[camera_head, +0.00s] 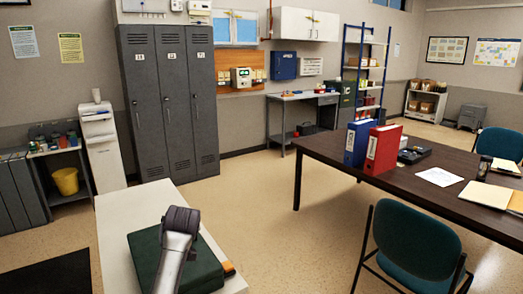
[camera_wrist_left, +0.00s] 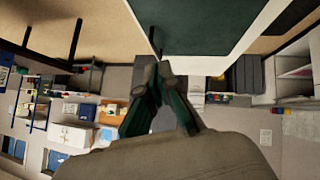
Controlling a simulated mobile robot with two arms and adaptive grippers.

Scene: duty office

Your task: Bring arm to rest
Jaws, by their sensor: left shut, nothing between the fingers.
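My left gripper (camera_wrist_left: 157,74) shows in the left wrist view, with its two dark fingers brought together at the tips. Nothing is visible between them. In the head view a grey part of my arm (camera_head: 178,240) rises from the bottom edge in front of a dark green case (camera_head: 207,270); the fingers cannot be made out there. The green case also fills the top of the left wrist view (camera_wrist_left: 205,25), where the picture is upside down. My right gripper is in neither view.
The case lies on a white table (camera_head: 116,222). A dark brown table (camera_head: 330,148) with a blue binder (camera_head: 358,142) and a red binder (camera_head: 383,150) stands to the right, a teal chair (camera_head: 415,240) in front. Grey lockers (camera_head: 170,100) stand behind. Floor between the tables is clear.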

